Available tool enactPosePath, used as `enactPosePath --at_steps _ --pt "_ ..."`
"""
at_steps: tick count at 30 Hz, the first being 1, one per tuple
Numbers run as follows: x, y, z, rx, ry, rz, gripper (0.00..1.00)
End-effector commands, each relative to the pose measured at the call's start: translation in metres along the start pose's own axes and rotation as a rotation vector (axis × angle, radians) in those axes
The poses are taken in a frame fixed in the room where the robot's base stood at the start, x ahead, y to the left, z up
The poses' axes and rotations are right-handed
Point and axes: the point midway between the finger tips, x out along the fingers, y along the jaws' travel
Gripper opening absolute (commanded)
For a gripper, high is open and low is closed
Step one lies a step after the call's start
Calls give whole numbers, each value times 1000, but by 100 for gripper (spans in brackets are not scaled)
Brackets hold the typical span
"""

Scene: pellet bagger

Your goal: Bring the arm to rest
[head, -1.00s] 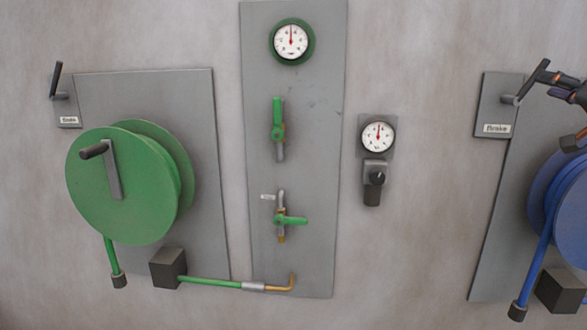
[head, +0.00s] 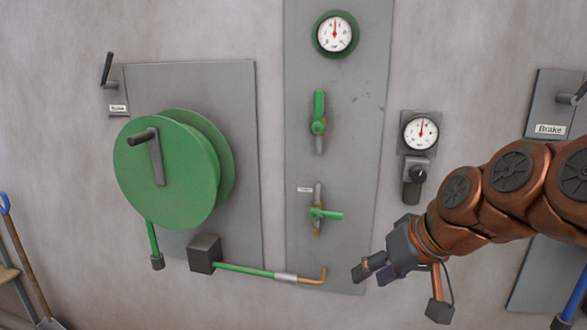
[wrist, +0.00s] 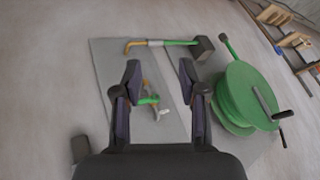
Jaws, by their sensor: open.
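My gripper (head: 372,270) is at the lower right of the head view, in front of the wall, just right of the lower end of the grey valve panel (head: 340,120). In the wrist view my gripper (wrist: 165,88) has its two fingers apart with nothing held between them. The lower green valve handle (head: 328,215) shows between the fingers in the wrist view (wrist: 148,100), on the panel beyond them. My copper-coloured arm reaches in from the right and hides part of the right-hand plate.
A green hose reel (head: 165,175) with a crank is on the left, its brake lever (head: 107,70) above it. Gauges (head: 335,34) (head: 421,132) are on the wall. A "Brake" plate (head: 550,105) is at right. A blue-handled tool (head: 20,250) leans far left.

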Motion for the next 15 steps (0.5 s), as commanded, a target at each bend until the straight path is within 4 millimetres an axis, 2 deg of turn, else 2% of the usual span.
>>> enactPosePath --at_steps 1,4,9,12,15 --pt "12 -2 31 1 -74 30 42" --pt "28 4 91 21 -217 99 42" --pt "37 25 187 74 -430 234 42" --pt "35 37 232 109 -530 304 42" --pt "30 46 262 138 -591 353 42"
